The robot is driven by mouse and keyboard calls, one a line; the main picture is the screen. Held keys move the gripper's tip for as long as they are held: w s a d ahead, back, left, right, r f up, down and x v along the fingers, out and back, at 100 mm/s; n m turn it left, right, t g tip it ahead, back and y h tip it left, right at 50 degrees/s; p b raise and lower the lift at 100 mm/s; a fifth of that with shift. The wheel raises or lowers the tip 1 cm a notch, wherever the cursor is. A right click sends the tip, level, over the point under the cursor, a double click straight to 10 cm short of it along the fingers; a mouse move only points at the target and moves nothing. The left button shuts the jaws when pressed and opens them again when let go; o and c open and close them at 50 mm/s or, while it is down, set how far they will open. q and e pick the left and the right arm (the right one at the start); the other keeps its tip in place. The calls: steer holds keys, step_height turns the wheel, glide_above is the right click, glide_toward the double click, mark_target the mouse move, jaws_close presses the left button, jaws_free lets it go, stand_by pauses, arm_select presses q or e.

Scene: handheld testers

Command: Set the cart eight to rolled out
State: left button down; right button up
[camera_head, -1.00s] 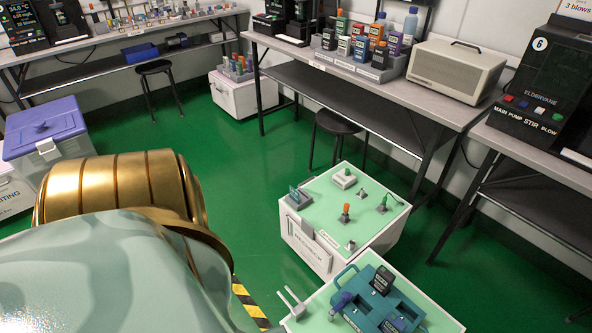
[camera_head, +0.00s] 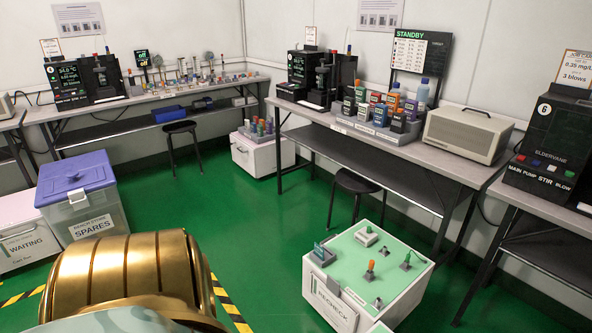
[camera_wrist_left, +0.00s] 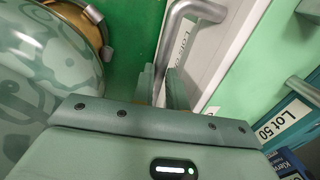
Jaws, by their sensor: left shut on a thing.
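My left gripper (camera_wrist_left: 163,78) shows in the left wrist view, its fingers shut on a bent grey metal handle (camera_wrist_left: 171,32). The handle stands over a white surface with partly hidden lettering (camera_wrist_left: 186,40), beside green. I cannot read a number eight on any cart. A teal holder with a "Lot 50" label (camera_wrist_left: 279,127) lies to the right of the gripper in the wrist view. My right gripper is not in view.
A white cart marked RECHECK (camera_head: 330,303) with a mint top stands right of centre. A purple-lidded SPARES bin (camera_head: 93,222) and a WAITING cart (camera_head: 22,245) stand at left. Benches line the walls, with stools (camera_head: 354,183) before them. Green floor (camera_head: 245,225) is clear in the middle.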

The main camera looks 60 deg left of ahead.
arm_select(q)
steer(key=shift+s+d+f, duration=0.1)
steer(key=shift+s+d, duration=0.05)
steer(key=shift+s, duration=0.25)
steer(key=c, duration=1.4)
jaws_free()
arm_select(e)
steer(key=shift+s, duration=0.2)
arm_select(q)
steer(key=shift+w, duration=0.1)
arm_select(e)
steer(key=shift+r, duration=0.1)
